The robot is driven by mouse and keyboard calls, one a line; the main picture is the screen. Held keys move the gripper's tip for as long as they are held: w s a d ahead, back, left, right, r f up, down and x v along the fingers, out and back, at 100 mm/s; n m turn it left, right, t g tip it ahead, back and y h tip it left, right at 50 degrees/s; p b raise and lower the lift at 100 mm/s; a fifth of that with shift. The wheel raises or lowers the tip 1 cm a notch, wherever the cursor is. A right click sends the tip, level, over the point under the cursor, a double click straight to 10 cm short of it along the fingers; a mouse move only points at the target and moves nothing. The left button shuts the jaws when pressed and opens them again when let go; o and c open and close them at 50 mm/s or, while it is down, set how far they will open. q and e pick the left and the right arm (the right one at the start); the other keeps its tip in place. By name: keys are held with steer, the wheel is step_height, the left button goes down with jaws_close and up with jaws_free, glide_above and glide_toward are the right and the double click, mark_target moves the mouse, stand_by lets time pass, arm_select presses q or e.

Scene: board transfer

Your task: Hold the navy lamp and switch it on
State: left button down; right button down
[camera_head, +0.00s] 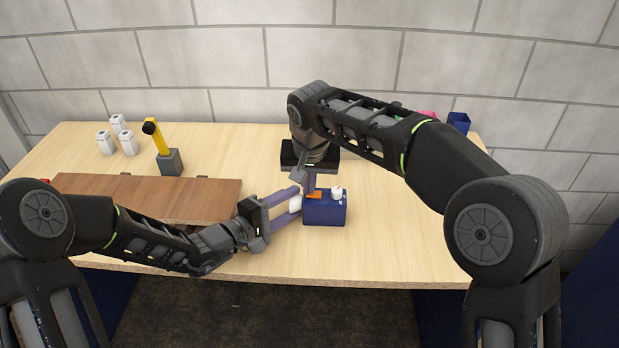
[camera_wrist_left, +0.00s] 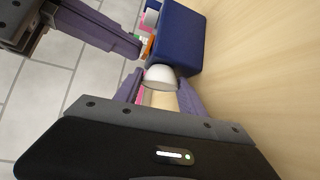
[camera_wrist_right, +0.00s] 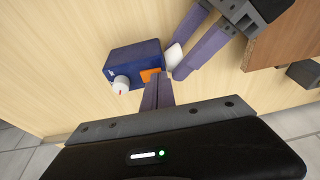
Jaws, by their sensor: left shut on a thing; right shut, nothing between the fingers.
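The navy lamp (camera_head: 325,214) is a small navy box standing on the table near its front edge, with a white dome (camera_wrist_left: 160,77) on its left side, an orange switch (camera_wrist_right: 151,75) and a white knob (camera_wrist_right: 121,84) on top. My left gripper (camera_head: 296,203) is shut on the lamp at the white dome, with one finger on either side of it in the left wrist view. My right gripper (camera_wrist_right: 157,80) is shut and empty, pointing down with its tips at the orange switch. Whether the tips touch the switch, and whether the dome is lit, I cannot tell.
A brown board (camera_head: 150,196) lies on the left of the table, behind my left forearm. A yellow-and-grey object (camera_head: 170,162) and several white containers (camera_head: 105,143) stand behind it. A blue container (camera_head: 459,121) stands at the back right. The table right of the lamp is clear.

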steer(key=shift+a+f, duration=0.1)
steer(key=shift+f, duration=0.2)
steer(key=shift+d+r, duration=0.25)
steer(key=shift+d, duration=0.6)
steer(key=shift+r, duration=0.1)
steer(key=v, duration=1.2)
